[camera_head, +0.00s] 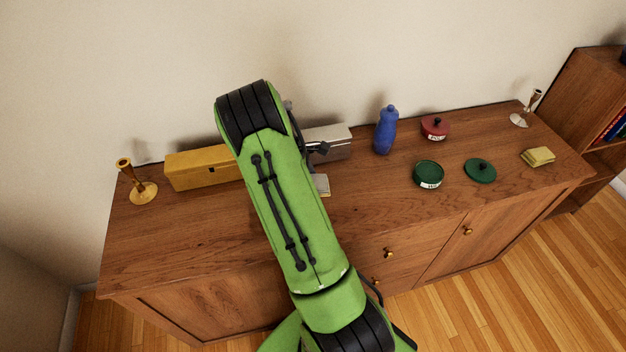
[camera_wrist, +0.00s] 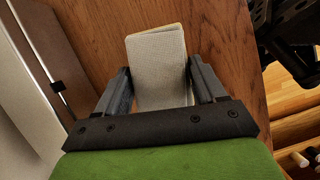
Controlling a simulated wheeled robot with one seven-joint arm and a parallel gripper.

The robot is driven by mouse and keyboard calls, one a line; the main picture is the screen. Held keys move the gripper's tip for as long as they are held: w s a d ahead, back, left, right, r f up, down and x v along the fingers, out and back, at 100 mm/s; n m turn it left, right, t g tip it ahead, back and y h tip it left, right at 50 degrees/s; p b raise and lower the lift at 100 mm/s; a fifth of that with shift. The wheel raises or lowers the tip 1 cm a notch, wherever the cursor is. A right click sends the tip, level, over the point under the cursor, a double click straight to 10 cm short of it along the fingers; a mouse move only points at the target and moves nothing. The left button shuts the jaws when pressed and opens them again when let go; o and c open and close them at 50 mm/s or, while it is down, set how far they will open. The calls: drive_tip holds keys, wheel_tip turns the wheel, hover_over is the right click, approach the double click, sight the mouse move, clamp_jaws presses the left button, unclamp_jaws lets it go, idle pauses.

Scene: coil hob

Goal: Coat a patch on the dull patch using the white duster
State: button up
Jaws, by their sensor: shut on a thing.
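The white duster (camera_wrist: 158,62) is a pale, textured folded cloth between the fingers of my gripper (camera_wrist: 160,85) in the wrist view. The gripper is shut on it, with one finger at each side. In the head view a small pale part of the duster (camera_head: 322,186) shows beside my green arm, over the wooden cabinet top (camera_head: 380,210). I cannot tell whether the duster touches the wood. My arm hides most of the gripper there. I cannot make out the dull patch in either view.
A yellow box (camera_head: 200,168) and a silver box (camera_head: 333,140) stand along the back. A blue bottle (camera_head: 386,130), red lidded tin (camera_head: 435,127), open green tin (camera_head: 428,174), green lid (camera_head: 480,170) and yellow cloth (camera_head: 538,157) lie right. Candlesticks (camera_head: 142,192) (camera_head: 522,118) stand at both ends.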

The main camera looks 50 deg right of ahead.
drive_tip(key=shift+r+p, duration=0.7)
drive_tip(key=shift+r, duration=0.4)
